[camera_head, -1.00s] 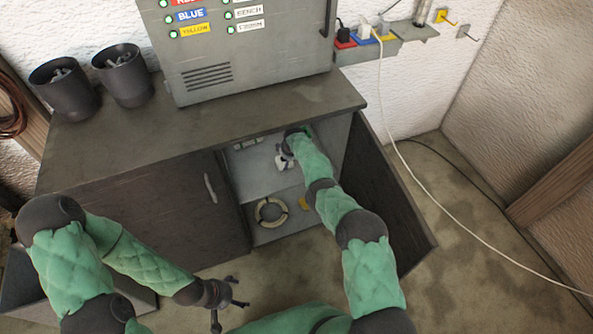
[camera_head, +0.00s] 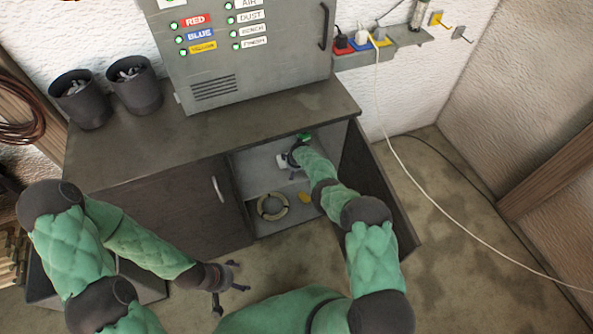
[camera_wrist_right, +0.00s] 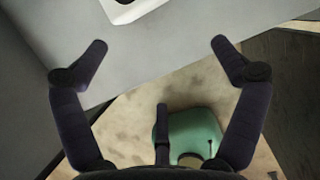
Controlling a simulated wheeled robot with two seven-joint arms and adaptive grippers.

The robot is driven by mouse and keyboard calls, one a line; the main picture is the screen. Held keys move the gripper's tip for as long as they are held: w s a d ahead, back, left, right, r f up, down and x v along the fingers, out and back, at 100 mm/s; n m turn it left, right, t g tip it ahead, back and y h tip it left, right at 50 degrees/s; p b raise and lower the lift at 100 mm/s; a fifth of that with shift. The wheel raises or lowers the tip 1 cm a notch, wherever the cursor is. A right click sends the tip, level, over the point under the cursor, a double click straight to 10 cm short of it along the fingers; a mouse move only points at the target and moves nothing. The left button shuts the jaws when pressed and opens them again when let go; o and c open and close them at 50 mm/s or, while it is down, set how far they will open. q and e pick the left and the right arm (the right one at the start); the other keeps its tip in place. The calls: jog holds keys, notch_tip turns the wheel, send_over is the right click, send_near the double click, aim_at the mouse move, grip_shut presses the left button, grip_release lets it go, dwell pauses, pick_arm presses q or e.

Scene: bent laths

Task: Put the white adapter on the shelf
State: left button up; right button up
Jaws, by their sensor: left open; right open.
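A white piece that looks like the white adapter (camera_head: 282,160) sits on the grey shelf (camera_head: 247,172) inside the open cabinet. In the right wrist view the white adapter (camera_wrist_right: 128,9) is cut off by the top edge, with a dark patch on it, resting on the grey shelf surface (camera_wrist_right: 170,55). My right gripper (camera_wrist_right: 160,44) is open and empty, with its fingertips apart from the adapter. In the head view it is inside the cabinet, partly hidden by its own arm. My left gripper (camera_head: 231,290) is open and empty, low in front of the cabinet's closed door.
Below the shelf lie a beige ring (camera_head: 272,207) and a yellow item (camera_head: 305,197). The cabinet's open door (camera_head: 375,185) stands right of my right arm. Coloured sockets with plugs (camera_head: 361,40) are on the wall; a white cord (camera_head: 410,180) trails to the floor.

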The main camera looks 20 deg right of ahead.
jog(key=s+a+r+n+g+y+p, duration=0.1)
jog(key=s+a+r+n+p, duration=0.15)
jog(key=s+a+n, duration=0.4)
jog(key=s+a+r+n+g+y+p, duration=0.1)
jog(key=s+a+n+y+p, duration=0.2)
jog(key=s+n, duration=0.7)
jog(key=s+a+r+n, duration=0.1)
jog(key=s+r+n, duration=0.4)
jog(key=s, duration=0.4)
jog(key=s+a+r+n+g, duration=0.1)
jog(key=s+a+r+n, duration=0.1)
jog(key=s+r+n, duration=0.3)
jog(key=s+a+r+n+g, duration=0.1)
jog(key=s+r+n, duration=0.5)
jog(key=s, duration=0.7)
jog(key=shift+s+a, duration=0.3)
jog(key=shift+a, duration=0.35)
jog(key=shift+f+n, duration=0.1)
jog(key=shift+n, duration=0.15)
